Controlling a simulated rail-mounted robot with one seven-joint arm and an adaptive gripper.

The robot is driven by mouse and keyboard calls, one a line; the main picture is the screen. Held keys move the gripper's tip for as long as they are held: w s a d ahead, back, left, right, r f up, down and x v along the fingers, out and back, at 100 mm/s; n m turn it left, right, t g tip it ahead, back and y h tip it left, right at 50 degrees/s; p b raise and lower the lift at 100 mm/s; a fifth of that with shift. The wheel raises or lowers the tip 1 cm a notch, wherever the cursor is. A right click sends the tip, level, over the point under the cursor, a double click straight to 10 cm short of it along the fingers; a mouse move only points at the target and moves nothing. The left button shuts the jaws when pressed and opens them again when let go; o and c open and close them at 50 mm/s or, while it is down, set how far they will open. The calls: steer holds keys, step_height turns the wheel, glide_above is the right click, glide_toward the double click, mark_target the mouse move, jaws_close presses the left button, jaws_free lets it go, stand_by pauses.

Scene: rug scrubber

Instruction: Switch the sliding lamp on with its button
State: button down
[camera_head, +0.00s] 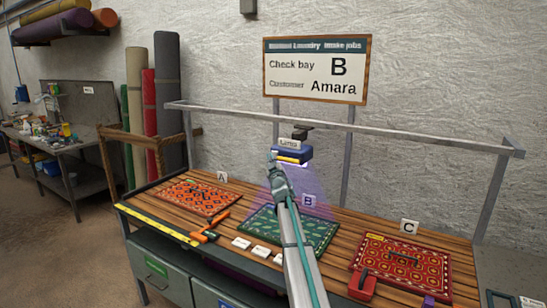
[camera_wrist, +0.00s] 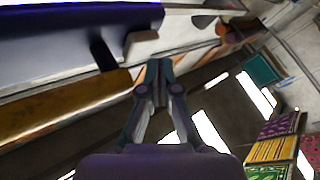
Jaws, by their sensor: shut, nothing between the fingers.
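The sliding lamp (camera_head: 292,152) is a blue box with a yellow strip, hanging from the rail (camera_head: 340,127) above bay B. A purple cone of light spreads below it over the green rug (camera_head: 285,231). My gripper (camera_head: 272,156) is shut and empty, raised at the lamp's left front side. In the wrist view, my closed fingertips (camera_wrist: 157,70) are close to the lamp's blue body (camera_wrist: 50,35) and amber strip (camera_wrist: 60,108).
The sign (camera_head: 317,69) reads bay B, Amara. An orange rug (camera_head: 197,197) lies in bay A and a red rug (camera_head: 402,267) in bay C. An orange tool (camera_head: 211,228), white labelled blocks (camera_head: 262,250) and a red object (camera_head: 363,284) lie along the slatted table's front.

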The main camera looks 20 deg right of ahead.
steer(key=s+a+b, duration=0.1)
steer(key=a+b, duration=0.1)
steer(key=s+a+b, duration=0.2)
steer(key=a, duration=0.1)
steer(key=shift+s, duration=0.2)
stand_by(0.3)
